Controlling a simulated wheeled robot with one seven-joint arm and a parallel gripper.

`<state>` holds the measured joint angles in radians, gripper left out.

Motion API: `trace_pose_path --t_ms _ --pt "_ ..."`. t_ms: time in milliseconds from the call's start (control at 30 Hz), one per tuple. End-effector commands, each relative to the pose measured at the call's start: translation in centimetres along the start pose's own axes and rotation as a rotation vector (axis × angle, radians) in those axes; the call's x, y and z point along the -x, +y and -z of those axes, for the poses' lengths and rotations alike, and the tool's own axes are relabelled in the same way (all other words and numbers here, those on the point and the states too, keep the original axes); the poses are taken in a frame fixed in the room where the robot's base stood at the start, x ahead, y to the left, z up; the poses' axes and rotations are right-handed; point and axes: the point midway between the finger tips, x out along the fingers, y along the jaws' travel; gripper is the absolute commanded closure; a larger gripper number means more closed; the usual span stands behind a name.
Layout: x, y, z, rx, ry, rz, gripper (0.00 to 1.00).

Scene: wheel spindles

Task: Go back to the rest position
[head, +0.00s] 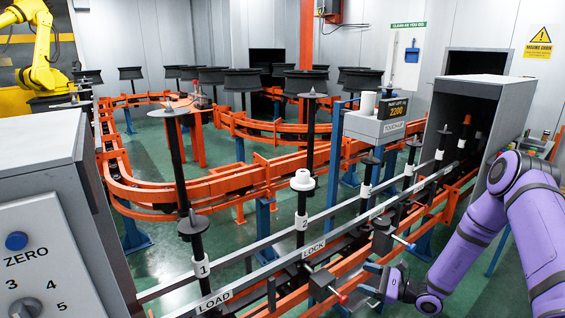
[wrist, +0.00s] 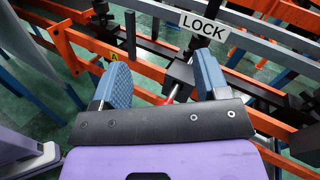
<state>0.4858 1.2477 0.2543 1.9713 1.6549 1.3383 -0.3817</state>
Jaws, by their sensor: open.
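My gripper (head: 371,279) is at the lower right of the head view, at the end of my purple arm, low in front of the orange rail. In the wrist view its two blue pads (wrist: 160,80) stand wide apart. A rod with a red part (wrist: 170,95) shows between the pads and runs to a dark block (wrist: 180,73). I cannot tell how deep it lies between them, and nothing looks gripped. In the head view, a red-ended handle (head: 341,298) on a dark block is left of my gripper. A second handle (head: 405,243) is above it.
A grey rail with a LOCK label (head: 313,248) crosses in front, also seen in the wrist view (wrist: 204,27). Spindles stand along it, one with white rings (head: 302,181). A grey control box (head: 50,240) stands left and a grey housing (head: 468,100) right. Orange conveyor rails fill the middle.

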Motion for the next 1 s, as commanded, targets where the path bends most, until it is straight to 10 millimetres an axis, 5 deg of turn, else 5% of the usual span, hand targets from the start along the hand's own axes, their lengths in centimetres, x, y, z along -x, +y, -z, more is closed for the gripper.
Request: trace_pose_path --t_ms 467,1000 --pt "-0.8 -0.9 -15.6 0.315 0.041 -0.443 0.32" --pt "1.9 2.3 -30.2 0.692 0.199 -0.864 0.32"
